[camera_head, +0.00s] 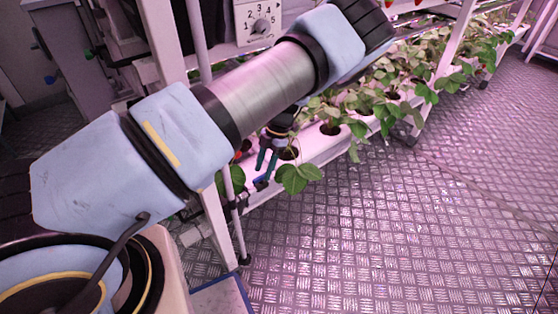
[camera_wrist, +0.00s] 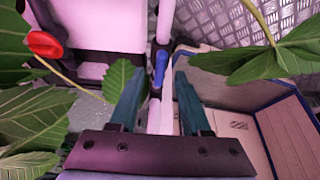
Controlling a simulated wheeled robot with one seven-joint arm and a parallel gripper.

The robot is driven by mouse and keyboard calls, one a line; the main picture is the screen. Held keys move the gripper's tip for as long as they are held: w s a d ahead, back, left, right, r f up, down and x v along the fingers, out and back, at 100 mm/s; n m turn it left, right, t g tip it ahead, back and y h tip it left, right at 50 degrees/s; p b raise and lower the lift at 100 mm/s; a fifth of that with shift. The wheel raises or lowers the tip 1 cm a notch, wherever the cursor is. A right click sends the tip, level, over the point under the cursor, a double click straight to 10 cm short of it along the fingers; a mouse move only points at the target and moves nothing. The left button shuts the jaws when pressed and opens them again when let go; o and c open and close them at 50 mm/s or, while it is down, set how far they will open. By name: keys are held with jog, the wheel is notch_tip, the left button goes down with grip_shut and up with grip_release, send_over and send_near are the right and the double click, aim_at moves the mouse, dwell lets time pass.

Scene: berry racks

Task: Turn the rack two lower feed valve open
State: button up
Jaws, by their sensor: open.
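A blue valve handle (camera_wrist: 160,68) sits on a pale pipe (camera_wrist: 152,108) in the wrist view. It lies roughly along the pipe, and I cannot tell its exact setting. My gripper (camera_wrist: 159,76) is open, with one teal finger on each side of the pipe and the handle just ahead between the fingertips. No clear contact shows. In the head view my gripper (camera_head: 265,162) points down beside the rack, just above a small blue piece (camera_head: 262,181) that looks like the same handle.
Leafy plants (camera_head: 350,112) fill a white trough (camera_head: 330,146) on the rack, and leaves (camera_wrist: 285,52) hang close around my gripper. A white rack post (camera_head: 216,222) stands nearby. A dial panel (camera_head: 247,38) is above. The metal floor (camera_head: 400,230) at right is clear.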

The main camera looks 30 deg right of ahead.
jog(key=w+d+b, duration=0.1)
jog(key=w+d, duration=0.1)
jog(key=d, duration=0.9)
jog(key=shift+w+d+b, duration=0.2)
jog(key=shift+d+b, duration=0.15)
jog(key=shift+f, duration=0.1)
